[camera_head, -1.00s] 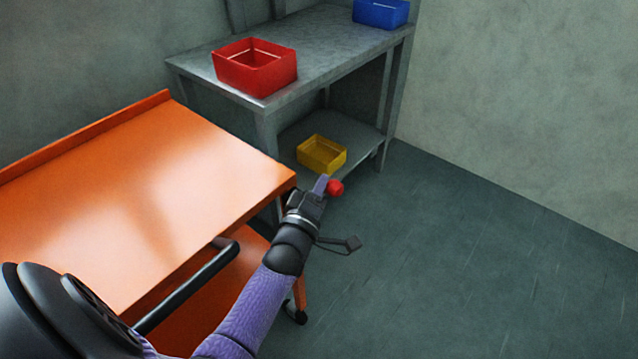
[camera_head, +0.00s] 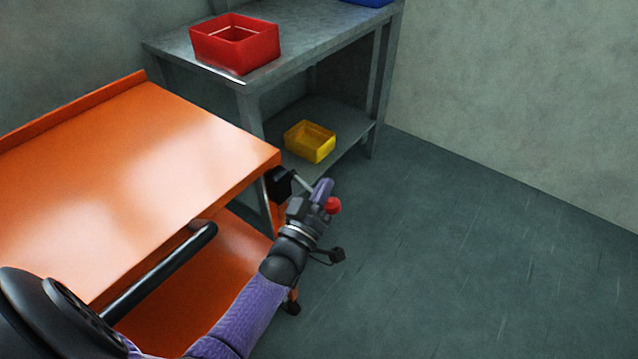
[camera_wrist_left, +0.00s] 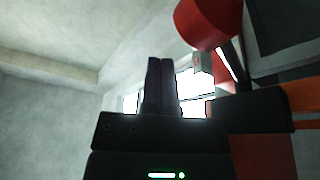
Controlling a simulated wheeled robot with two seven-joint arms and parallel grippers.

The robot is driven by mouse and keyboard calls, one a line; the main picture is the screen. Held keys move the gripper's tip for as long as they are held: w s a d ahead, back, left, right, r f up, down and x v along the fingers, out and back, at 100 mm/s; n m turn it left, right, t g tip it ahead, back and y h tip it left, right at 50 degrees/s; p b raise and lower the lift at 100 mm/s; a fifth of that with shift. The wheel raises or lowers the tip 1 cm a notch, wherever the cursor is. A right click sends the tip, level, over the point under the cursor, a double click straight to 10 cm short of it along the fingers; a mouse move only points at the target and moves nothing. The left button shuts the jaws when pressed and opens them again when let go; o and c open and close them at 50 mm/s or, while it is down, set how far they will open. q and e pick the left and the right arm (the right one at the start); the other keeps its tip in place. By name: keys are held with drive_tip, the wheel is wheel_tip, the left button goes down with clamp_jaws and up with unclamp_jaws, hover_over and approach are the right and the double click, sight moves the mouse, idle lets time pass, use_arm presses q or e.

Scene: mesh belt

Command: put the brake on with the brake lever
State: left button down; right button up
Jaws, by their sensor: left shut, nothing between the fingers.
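The brake lever has a black mount (camera_head: 280,185) at the near right corner of the orange cart (camera_head: 130,175). A thin metal rod runs from the mount to a red knob (camera_head: 333,205), which sits lower than the cart's top. My left gripper (camera_head: 322,189) is shut and empty, its purple fingers across the rod, just left of and above the knob. Whether they touch is unclear. In the left wrist view the knob (camera_wrist_left: 208,20) and rod are to the upper right of the shut fingers (camera_wrist_left: 161,85). My right gripper is out of view.
The cart's black push handle (camera_head: 165,275) runs close to my left arm. Behind the cart, a grey metal bench (camera_head: 315,65) carries a red bin (camera_head: 235,45) and a blue bin (camera_head: 368,2), with a yellow bin (camera_head: 310,142) on its lower shelf. The floor at right is clear.

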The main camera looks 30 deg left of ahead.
use_arm(q)
drive_tip(key=shift+d+f+m+h+b, duration=0.1)
drive_tip(key=shift+f+m+h+b, duration=0.65)
drive_tip(key=shift+m, duration=0.75)
drive_tip(key=shift+a+f+m+h+b, duration=0.1)
drive_tip(key=shift+f+m+h+b, duration=0.35)
drive_tip(key=shift+f+m+b, duration=0.8)
drive_tip(key=shift+d+f+m+h+b, duration=0.1)
drive_tip(key=shift+f+m+h+b, duration=0.4)
drive_tip(key=shift+m, duration=1.25)
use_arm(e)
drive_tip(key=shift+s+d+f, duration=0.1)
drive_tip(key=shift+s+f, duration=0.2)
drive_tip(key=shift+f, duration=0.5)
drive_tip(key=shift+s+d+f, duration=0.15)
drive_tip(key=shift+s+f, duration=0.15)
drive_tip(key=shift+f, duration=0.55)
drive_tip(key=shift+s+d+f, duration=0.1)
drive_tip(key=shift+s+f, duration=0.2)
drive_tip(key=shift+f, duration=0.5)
use_arm(q)
drive_tip(key=shift+f+h, duration=0.25)
drive_tip(key=shift+h, duration=0.05)
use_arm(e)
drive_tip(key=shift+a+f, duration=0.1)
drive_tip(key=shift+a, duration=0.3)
use_arm(q)
drive_tip(key=shift+s+f, duration=0.1)
